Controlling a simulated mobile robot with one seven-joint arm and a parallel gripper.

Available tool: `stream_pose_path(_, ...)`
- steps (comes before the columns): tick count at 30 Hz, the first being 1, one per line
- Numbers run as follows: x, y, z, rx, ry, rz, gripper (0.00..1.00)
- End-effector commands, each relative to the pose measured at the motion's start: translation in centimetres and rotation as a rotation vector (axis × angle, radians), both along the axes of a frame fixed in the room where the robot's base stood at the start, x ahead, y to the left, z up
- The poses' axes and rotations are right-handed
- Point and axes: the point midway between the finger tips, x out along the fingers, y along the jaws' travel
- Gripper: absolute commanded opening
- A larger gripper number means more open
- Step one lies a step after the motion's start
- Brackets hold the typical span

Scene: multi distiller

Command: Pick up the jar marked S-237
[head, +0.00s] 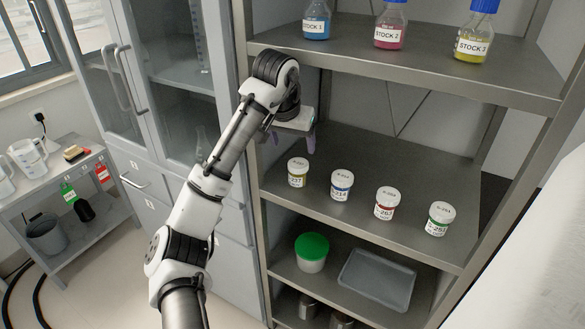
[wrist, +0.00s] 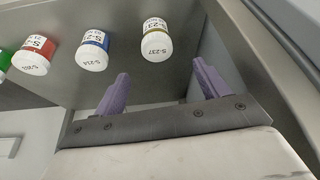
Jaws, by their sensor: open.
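The jar marked S-237 (head: 298,173) is small, with a white lid and a yellowish label band. It stands upright at the left end of a row of jars on the middle shelf (head: 345,213). In the wrist view the S-237 jar (wrist: 157,42) appears upside down, with its lid mark readable. My gripper (head: 290,137) is open and empty, behind and above the jar in the head view. In the wrist view its purple fingers (wrist: 160,85) are spread apart, with the jar beyond and between them, not touched.
Beside it stand a blue-band jar (head: 342,185), a red-band jar (head: 386,203) and a green-band jar (head: 439,219). Stock bottles (head: 389,25) stand on the upper shelf (head: 420,62). A green-lidded tub (head: 312,252) and grey tray (head: 377,280) are below. The cabinet (head: 165,110) is left.

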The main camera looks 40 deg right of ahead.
Motion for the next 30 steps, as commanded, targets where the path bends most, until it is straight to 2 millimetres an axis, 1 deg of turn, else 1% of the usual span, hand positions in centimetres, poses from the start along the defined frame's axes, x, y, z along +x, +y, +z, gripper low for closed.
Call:
stream_pose_path(6,0.8,-1.3,-4.0,0.002,0.003,0.001,0.74)
stream_pose_path(9,1.2,-1.8,-5.4,0.001,0.001,0.001,0.74)
stream_pose_path(17,1.4,-2.3,-7.3,0.001,0.001,0.0,0.74)
stream_pose_path(22,1.3,-2.6,-9.7,0.001,0.001,0.001,0.74)
stream_pose_path(25,1.6,-3.1,-11.0,-0.001,0.0,0.001,0.74)
stream_pose_path(27,1.7,-3.3,-11.6,0.0,0.0,0.001,0.74)
stream_pose_path(30,1.8,-3.4,-11.8,-0.002,-0.001,0.0,0.74)
